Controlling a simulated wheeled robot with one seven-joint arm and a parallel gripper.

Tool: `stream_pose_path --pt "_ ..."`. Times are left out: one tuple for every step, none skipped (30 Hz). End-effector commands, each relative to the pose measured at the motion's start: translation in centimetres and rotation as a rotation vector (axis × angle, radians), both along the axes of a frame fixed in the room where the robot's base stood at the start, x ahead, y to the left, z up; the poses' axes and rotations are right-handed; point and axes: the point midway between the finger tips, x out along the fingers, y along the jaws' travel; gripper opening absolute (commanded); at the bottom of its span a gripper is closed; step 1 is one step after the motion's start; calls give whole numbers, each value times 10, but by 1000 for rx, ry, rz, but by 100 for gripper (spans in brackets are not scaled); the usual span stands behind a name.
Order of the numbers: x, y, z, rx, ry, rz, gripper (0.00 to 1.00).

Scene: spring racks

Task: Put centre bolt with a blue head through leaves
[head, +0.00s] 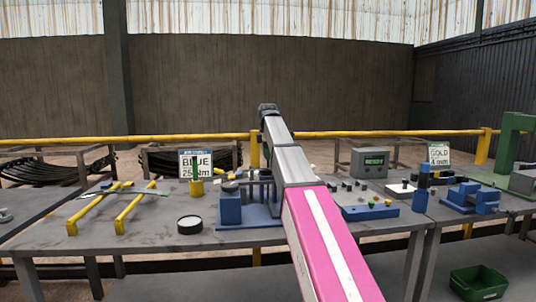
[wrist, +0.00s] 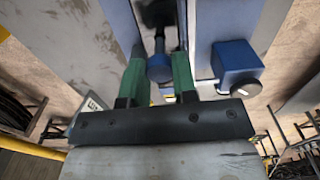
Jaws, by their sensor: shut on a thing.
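In the wrist view my gripper (wrist: 160,78) has two green fingers closed on the blue head of the centre bolt (wrist: 159,68). The bolt's dark shank extends from the head toward the top of the picture. A dark piece (wrist: 155,12) lies beyond the bolt, between pale blue-grey surfaces; I cannot tell whether it is the leaves, or whether the shank tip touches or enters it. In the head view a blue fixture (head: 230,208) with grey upright posts stands on the bench, partly behind my arm. My gripper is hidden there behind the arm.
A blue block (wrist: 236,66) with a round knob stands right of the bolt in the wrist view. In the head view, yellow rails (head: 135,207), a dark round tin (head: 190,225) and a BLUE sign (head: 196,164) are left. A blue tray (head: 370,212) is right.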

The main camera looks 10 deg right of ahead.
Motion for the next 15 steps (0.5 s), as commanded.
stream_pose_path --pt "0 0 -1 0 0 0 9" --pt "0 0 -2 0 0 0 9" --pt "0 0 -3 0 0 0 9" --pt "0 0 -4 0 0 0 9" --pt "0 0 -4 0 0 0 9" --pt "0 0 -5 0 0 0 9" --pt "0 0 -6 0 0 0 9" --pt "0 0 -6 0 0 0 9" --pt "0 0 -7 0 0 0 9" --pt "0 0 -8 0 0 0 9" --pt "0 0 -9 0 0 0 9" --pt "0 0 -9 0 0 0 9" --pt "0 0 -10 0 0 0 9" --pt "0 0 -11 0 0 0 9" --pt "0 0 -12 0 0 0 9"
